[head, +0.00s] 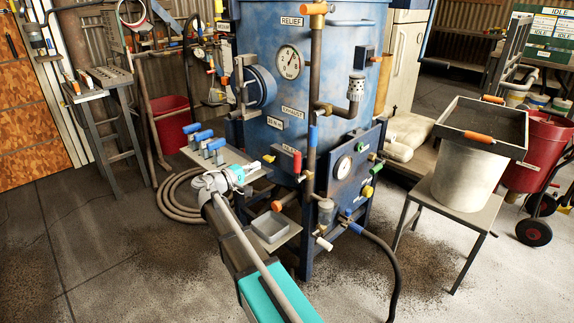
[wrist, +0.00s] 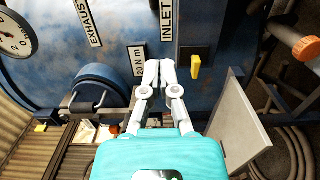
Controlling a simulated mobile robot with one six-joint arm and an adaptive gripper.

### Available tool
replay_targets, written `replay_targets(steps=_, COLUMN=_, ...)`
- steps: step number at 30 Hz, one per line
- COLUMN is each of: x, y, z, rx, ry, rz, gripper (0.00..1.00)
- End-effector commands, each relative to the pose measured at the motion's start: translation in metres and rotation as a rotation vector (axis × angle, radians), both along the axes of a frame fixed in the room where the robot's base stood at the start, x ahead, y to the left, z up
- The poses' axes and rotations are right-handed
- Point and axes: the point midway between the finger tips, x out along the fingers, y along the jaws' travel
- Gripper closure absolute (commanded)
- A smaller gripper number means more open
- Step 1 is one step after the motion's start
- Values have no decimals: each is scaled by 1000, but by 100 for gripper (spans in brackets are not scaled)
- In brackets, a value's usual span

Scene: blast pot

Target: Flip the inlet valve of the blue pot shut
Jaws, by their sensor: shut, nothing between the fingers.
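The blue pot (head: 262,60) stands in the middle of the head view, and its blue wall also fills the top of the wrist view (wrist: 110,62). In the wrist view the yellow handle (wrist: 195,67) sits at the end of a dark block beside the INLET label (wrist: 167,20). My gripper (wrist: 158,66) is shut and empty, a little left of the handle, with a gap between them. It also shows in the head view (head: 254,168), left of the handle.
Blue-handled levers (head: 204,139) stand on a shelf left of my gripper. A grey tray (head: 271,228) sits low in front of the pot. An orange-capped pipe (wrist: 305,47) juts out at the right of the wrist view. A vertical pipe (head: 314,90) runs down the pot's front.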

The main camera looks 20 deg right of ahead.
Motion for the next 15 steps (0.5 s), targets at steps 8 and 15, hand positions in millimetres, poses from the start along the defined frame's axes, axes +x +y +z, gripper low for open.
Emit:
replay_targets(steps=8, x=0, y=1, z=0, rx=2, ry=1, rz=1, gripper=100)
replay_targets(steps=15, x=3, y=-8, z=0, rx=2, ry=1, rz=0, gripper=100)
